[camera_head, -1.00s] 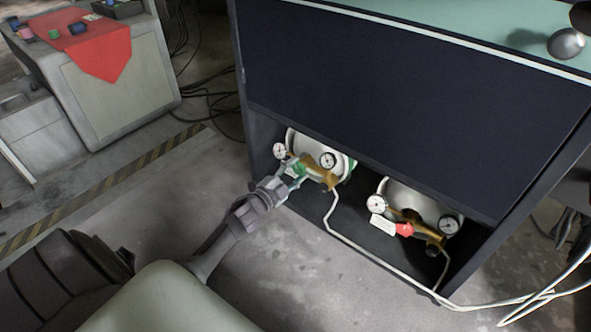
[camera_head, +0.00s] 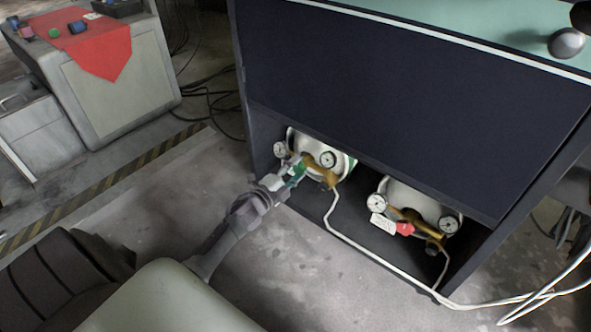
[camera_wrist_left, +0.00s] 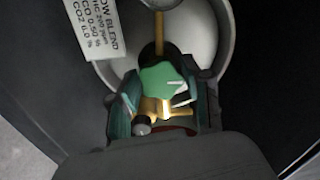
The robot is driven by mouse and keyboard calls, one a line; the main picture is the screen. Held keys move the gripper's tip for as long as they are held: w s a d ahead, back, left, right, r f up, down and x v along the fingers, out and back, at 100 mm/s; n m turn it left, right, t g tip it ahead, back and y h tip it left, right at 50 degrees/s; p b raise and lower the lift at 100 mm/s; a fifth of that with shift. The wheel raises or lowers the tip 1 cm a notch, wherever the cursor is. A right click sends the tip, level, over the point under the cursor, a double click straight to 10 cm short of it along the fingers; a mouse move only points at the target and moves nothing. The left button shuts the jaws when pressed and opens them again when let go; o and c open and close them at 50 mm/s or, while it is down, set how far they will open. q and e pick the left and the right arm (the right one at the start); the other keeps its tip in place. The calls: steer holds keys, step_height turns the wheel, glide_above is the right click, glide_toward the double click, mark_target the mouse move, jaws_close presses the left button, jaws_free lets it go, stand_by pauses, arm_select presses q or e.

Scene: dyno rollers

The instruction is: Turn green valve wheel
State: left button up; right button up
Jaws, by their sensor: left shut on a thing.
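The green valve wheel (camera_wrist_left: 162,83) sits between the fingers of my left gripper (camera_wrist_left: 163,105) in the left wrist view. It also shows as a small green patch (camera_head: 299,169) in the head view, at the brass regulator of the left gas cylinder (camera_head: 310,146). My left gripper (camera_head: 293,172) is shut on the wheel, with a finger on either side. Its fingers partly hide the wheel. A white arrow mark shows on the wheel's face. My right gripper is in neither current view.
The right cylinder (camera_head: 405,195) with a red wheel (camera_head: 404,229) stands in the same low cabinet opening. A white hose (camera_head: 352,253) runs along its front. A printed tag (camera_wrist_left: 93,25) hangs near the gripper. A grey bench (camera_head: 130,85) stands at the left.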

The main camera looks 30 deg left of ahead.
arm_select(q)
steer(key=o, duration=1.2)
steer(key=shift+c, duration=0.2)
steer(key=s, duration=1.2)
steer(key=shift+a, duration=0.45)
steer(key=shift+s, duration=0.1)
